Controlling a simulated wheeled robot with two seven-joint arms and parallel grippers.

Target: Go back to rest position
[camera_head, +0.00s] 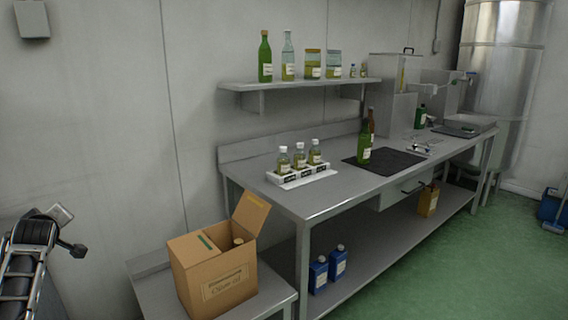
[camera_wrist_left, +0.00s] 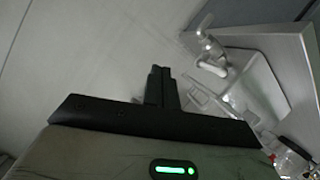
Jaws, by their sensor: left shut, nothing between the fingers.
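My left gripper (camera_wrist_left: 160,88) shows in the left wrist view, its two dark fingers together with nothing between them. The fingers are clear of any object, with a pale wall behind. In the head view, a dark, ribbed shape (camera_head: 32,248) shows at the left edge, cut off by the frame; I cannot tell which part it is. My right gripper is in neither view.
A steel bench (camera_head: 340,205) holds a white rack (camera_head: 302,173) with three small bottles, a black mat (camera_head: 384,161) and a green bottle (camera_head: 364,145). An open cardboard box (camera_head: 214,275) stands on a lower table.

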